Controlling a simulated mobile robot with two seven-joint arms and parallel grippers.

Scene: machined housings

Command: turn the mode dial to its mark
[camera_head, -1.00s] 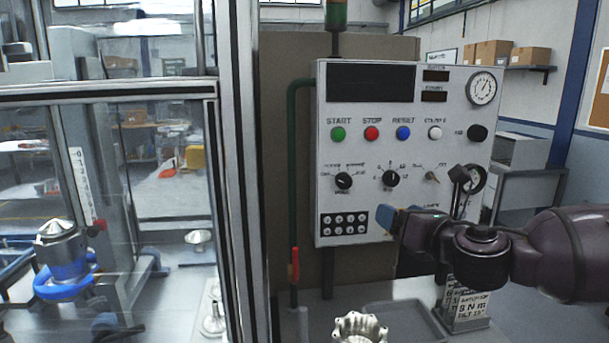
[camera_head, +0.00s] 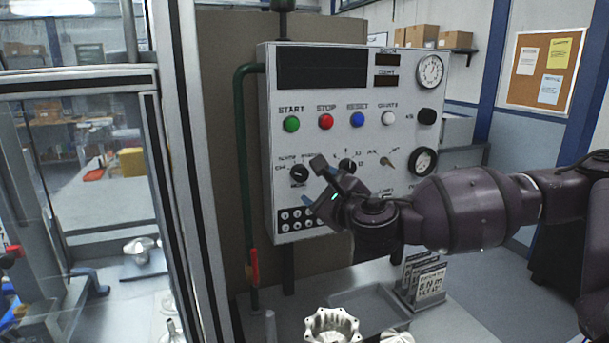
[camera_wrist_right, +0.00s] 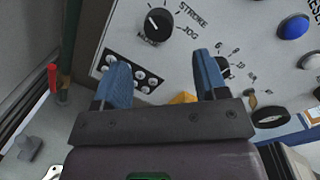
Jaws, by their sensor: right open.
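The mode dial (camera_head: 299,173) is a round black knob with a white pointer line, at the lower left of the grey control panel (camera_head: 340,105). In the right wrist view the mode dial (camera_wrist_right: 157,23) lies beyond the fingertips, between their lines, with STROKE and JOG printed beside it. My right gripper (camera_head: 313,182) is open and empty, just to the right of the dial in the head view. Its blue-padded fingers also show in the wrist view (camera_wrist_right: 160,62), apart from the dial. My left gripper is not in view.
A green pipe with a red handle (camera_head: 254,267) runs left of the panel.

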